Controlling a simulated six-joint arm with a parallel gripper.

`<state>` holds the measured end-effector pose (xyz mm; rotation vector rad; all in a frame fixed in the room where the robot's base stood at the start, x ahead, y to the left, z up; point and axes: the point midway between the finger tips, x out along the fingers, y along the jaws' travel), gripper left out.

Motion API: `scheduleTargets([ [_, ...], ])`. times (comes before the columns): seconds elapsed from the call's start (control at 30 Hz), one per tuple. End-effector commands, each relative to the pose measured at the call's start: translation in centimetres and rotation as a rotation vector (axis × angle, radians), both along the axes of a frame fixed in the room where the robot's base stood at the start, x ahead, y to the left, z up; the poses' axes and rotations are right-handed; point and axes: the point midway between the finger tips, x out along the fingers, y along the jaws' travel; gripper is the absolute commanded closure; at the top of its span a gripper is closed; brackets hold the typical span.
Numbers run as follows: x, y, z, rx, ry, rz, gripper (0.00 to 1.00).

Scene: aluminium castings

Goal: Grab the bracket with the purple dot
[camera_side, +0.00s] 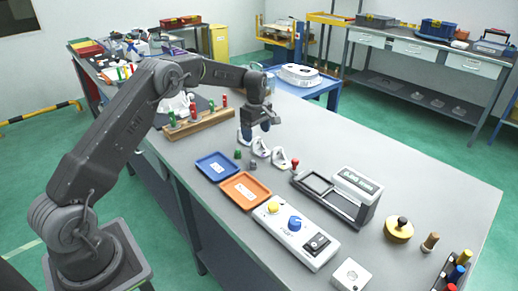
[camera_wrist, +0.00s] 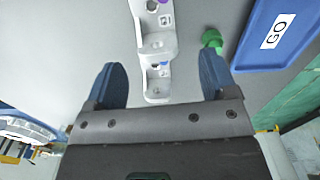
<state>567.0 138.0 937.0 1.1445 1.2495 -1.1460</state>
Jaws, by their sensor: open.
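My gripper (camera_side: 256,128) is open, with blue fingers (camera_wrist: 160,80) spread apart and nothing held. In the side view it hangs over the left end of a short row of pale brackets. A bracket with a purple mark (camera_side: 261,149) stands just right of the fingers, and another bracket (camera_side: 281,159) is farther right. A bracket at the row's left end (camera_side: 244,139) is partly hidden by the fingers. In the wrist view, one bracket (camera_wrist: 155,88) with a blue-violet dot shows between the fingers. Another bracket (camera_wrist: 155,40) beyond it has a purple mark near the top edge.
A blue tray (camera_side: 215,166), marked GO in the wrist view (camera_wrist: 247,54), and an orange tray (camera_side: 245,190) lie nearby. A small green piece (camera_wrist: 211,40) sits near one finger. A control box (camera_side: 294,232) and a display unit (camera_side: 340,195) stand farther along the table.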

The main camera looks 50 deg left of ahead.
Motion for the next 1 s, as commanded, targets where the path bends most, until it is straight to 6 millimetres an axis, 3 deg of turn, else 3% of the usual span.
scheduleTargets([
  [0.27,0.1,0.0,-1.8,0.000,0.001,-0.001,0.21],
  [0.53,0.3,0.0,-5.5,0.000,0.001,-0.001,0.21],
  [0.77,0.3,0.0,-5.8,0.001,-0.002,-0.001,0.21],
  [1.0,0.3,0.1,-5.7,0.001,-0.001,-0.001,0.42],
])
